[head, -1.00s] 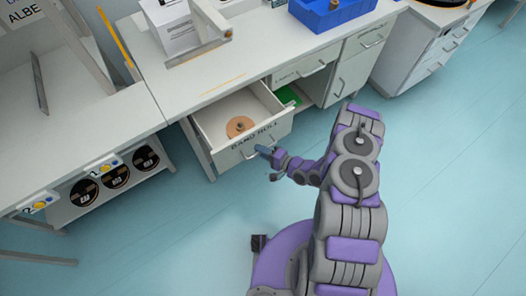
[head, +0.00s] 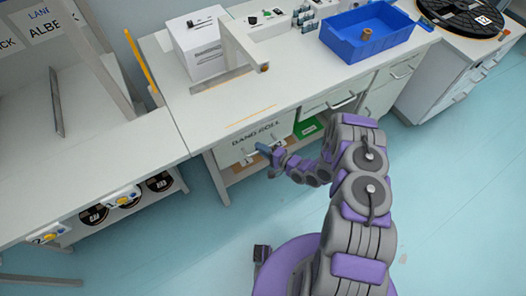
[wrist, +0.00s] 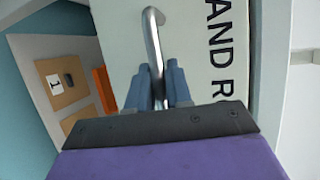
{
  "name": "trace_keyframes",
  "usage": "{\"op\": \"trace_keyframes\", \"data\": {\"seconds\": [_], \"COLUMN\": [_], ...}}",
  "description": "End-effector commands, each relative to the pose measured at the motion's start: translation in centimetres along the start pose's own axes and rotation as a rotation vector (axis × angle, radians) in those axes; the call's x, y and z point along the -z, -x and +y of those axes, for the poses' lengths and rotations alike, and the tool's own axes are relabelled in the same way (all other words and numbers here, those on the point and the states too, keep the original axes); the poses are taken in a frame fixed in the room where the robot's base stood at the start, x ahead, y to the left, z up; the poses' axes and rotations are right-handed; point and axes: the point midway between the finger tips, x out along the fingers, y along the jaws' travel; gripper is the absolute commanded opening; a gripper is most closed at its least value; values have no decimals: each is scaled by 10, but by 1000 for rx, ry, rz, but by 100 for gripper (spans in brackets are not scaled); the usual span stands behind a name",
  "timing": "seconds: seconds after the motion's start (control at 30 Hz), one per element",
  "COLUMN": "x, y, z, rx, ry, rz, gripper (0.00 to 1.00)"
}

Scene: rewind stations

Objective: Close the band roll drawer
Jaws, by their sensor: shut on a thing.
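The band roll drawer (head: 235,146) sits under the bench top, with its front about level with the cabinet and its inside hidden. Its lettered front also fills the right of the wrist view (wrist: 222,70). A curved metal handle (wrist: 152,40) stands out from the front. My gripper (wrist: 158,88) is shut on this handle, with a blue finger on each side of it. In the head view my gripper (head: 266,150) is at the drawer front, and its fingertips are small there.
An open shelf with a green box (head: 308,128) lies right of the drawer. A blue bin (head: 368,35) and a white box (head: 198,45) stand on the bench top (head: 215,105). The floor (head: 450,190) at right is clear.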

Motion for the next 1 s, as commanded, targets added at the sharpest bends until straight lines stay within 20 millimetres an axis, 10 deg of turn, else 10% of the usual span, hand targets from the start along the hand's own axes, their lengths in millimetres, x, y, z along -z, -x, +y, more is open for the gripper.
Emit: {"op": "trace_keyframes", "data": {"seconds": [0.4, 0.43, 0.63, 1.0], "x": [2, 2, 1, 1], "y": [-2, -3, -2, 6], "z": [2, 2, 1, -1], "rx": [-6, -6, -3, -1], "ry": [0, 0, 1, 1], "rz": [4, 4, 2, 4], "gripper": [0, 20, 39, 40]}}
